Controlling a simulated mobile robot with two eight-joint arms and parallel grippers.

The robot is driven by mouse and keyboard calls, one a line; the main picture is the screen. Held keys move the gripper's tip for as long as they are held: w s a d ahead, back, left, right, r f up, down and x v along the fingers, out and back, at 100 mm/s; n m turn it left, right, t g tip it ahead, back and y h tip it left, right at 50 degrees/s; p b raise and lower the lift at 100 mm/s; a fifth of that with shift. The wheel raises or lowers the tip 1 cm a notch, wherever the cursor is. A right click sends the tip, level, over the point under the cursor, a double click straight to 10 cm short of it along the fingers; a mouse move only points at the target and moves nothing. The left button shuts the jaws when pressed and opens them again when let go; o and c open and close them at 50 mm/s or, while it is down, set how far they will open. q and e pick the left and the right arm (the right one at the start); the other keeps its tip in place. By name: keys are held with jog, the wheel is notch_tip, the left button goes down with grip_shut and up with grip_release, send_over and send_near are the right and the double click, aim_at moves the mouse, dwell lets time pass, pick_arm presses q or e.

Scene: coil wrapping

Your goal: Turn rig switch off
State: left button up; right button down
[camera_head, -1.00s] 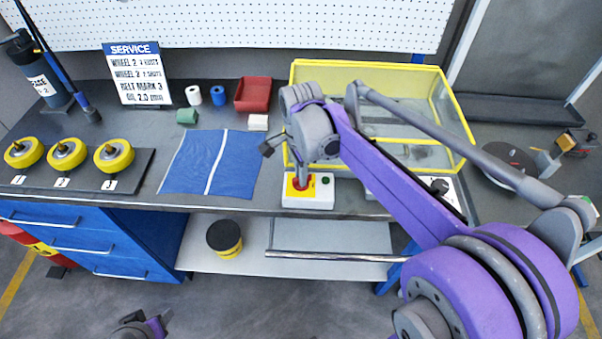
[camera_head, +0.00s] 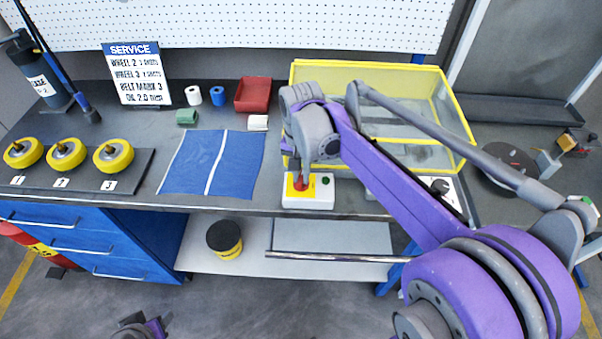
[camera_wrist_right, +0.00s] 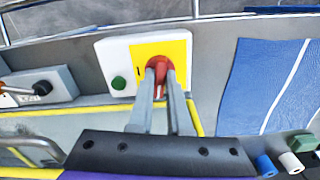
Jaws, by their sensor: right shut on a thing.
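The rig switch is a white box (camera_head: 320,203) at the front edge of the bench, with a yellow plate, a red knob (camera_head: 300,182) and a green button (camera_head: 326,181). In the right wrist view the red knob (camera_wrist_right: 161,70) sits between the fingertips of my right gripper (camera_wrist_right: 161,76), which is shut on it. The fingers hide part of the knob, so its exact setting is hard to tell. In the head view my right gripper (camera_head: 301,173) points down onto the knob. My left gripper (camera_head: 142,329) is low at the bottom edge, partly cut off, away from the bench.
A yellow-framed clear enclosure (camera_head: 420,80) stands behind the switch, under my right arm. A blue cloth (camera_head: 190,165) lies left of the switch. Several yellow wheels (camera_head: 113,156) stand on a dark numbered tray further left. A red bin (camera_head: 253,96) and small rolls are behind.

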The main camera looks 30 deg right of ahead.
aim_at(301, 177)
jog(key=shift+n, duration=1.1)
jog(key=c, duration=0.9)
grip_release()
jog(key=shift+o, duration=0.2)
notch_tip(301, 177, up, 11)
jog(key=shift+p, duration=0.3)
jog(key=shift+f, duration=0.1)
jog(key=s+a+f+n+t, duration=0.2)
jog(key=s+a+f+n, duration=0.1)
jog(key=s+f, duration=0.4)
jog(key=s+a+f+n+t, duration=0.3)
jog(key=s+f, duration=0.4)
jog(key=f, duration=0.1)
jog(key=shift+s+a+f+t, duration=0.15)
jog(key=shift+s+f+t, duration=0.15)
jog(key=shift+s, duration=0.05)
